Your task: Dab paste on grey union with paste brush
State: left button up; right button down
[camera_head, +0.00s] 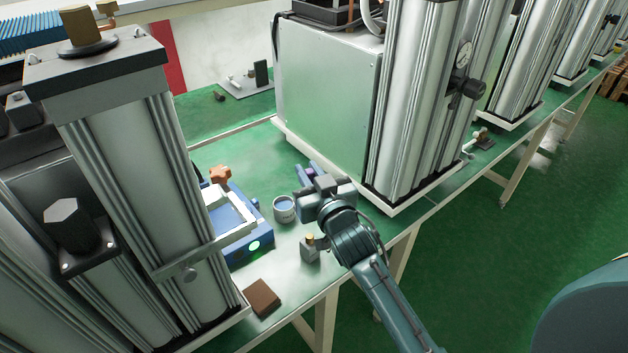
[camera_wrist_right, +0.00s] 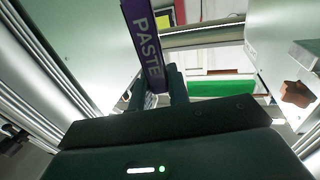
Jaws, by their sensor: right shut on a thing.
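My right gripper (camera_head: 312,176) is shut on the paste brush, whose purple handle shows beside it in the head view (camera_head: 313,169). In the right wrist view the brush (camera_wrist_right: 146,42) reads "PASTE" and stands up between the fingers (camera_wrist_right: 160,92). Its bristles cannot be made out. A small round pot (camera_head: 284,209) with bluish contents stands on the bench just left of the gripper. A small grey fitting (camera_head: 309,250) with a brass top stands nearer the bench's front edge; I cannot tell whether it is the grey union. My left gripper is out of view.
A blue device (camera_head: 258,245) with a green light and an orange knob (camera_head: 220,174) is left of the pot. A brown block (camera_head: 262,297) lies at the front. Tall metal columns (camera_head: 135,170) (camera_head: 415,100) stand on both sides. Bare green bench (camera_head: 230,130) shows behind.

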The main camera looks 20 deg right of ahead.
jog(key=shift+w+a+f, duration=0.1)
jog(key=shift+f, duration=0.25)
notch_tip(320, 180, down, 4)
jog(key=b, duration=0.3)
jog(key=shift+r+b, duration=0.1)
jog(key=shift+b, duration=0.25)
jog(key=shift+f+b, duration=0.55)
jog(key=shift+f, duration=0.2)
pick_arm(q)
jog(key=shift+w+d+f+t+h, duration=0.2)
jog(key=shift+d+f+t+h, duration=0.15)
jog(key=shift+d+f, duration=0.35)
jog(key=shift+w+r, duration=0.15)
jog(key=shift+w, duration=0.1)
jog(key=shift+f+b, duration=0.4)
jog(key=shift+b, duration=0.15)
pick_arm(e)
jog(key=shift+f, duration=0.5)
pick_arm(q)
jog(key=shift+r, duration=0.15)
pick_arm(e)
jog(key=shift+f, duration=0.1)
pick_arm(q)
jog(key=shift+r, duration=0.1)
